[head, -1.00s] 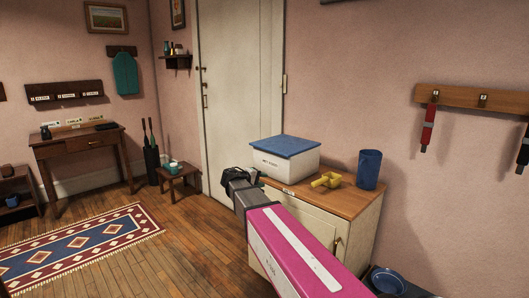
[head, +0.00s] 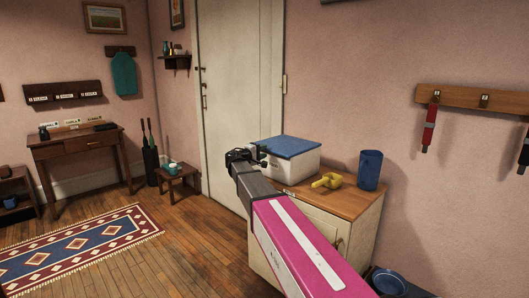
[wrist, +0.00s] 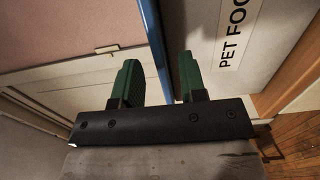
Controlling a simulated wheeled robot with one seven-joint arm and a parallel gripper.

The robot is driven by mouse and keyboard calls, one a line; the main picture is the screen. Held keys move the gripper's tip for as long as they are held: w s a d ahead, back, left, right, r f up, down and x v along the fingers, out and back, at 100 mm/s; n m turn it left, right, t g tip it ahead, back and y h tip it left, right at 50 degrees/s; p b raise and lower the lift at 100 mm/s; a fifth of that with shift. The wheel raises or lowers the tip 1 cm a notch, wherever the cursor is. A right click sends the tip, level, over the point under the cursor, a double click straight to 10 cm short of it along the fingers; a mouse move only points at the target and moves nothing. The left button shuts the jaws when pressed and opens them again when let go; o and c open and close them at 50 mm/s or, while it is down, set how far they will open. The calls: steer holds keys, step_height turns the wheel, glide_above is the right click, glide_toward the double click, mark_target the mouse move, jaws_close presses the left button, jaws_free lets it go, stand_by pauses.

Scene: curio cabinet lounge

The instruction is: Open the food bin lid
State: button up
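The food bin is a white box (head: 292,164) with a blue lid (head: 288,146), standing on the wooden-topped cabinet. The lid lies flat and closed on it. In the wrist view the bin's white front (wrist: 215,75) carries a "PET FOO…" label, partly cut off, and the lid's blue edge (wrist: 153,45) runs up the picture. My gripper (head: 262,153) is at the bin's left end, near lid height. In the wrist view my gripper's green fingers (wrist: 160,75) are apart, with the blue edge showing between them. I cannot tell whether they touch the lid.
A yellow object (head: 327,181) and a blue cup (head: 370,169) stand on the cabinet top (head: 347,201), right of the bin. A white door (head: 240,90) is behind the bin. Tools hang from a wall rack (head: 470,98) at right. Open floor (head: 190,240) lies to the left.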

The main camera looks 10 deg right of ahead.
steer(key=shift+x, duration=0.85)
steer(key=shift+c, duration=0.3)
jaws_close()
steer(key=shift+r, duration=0.1)
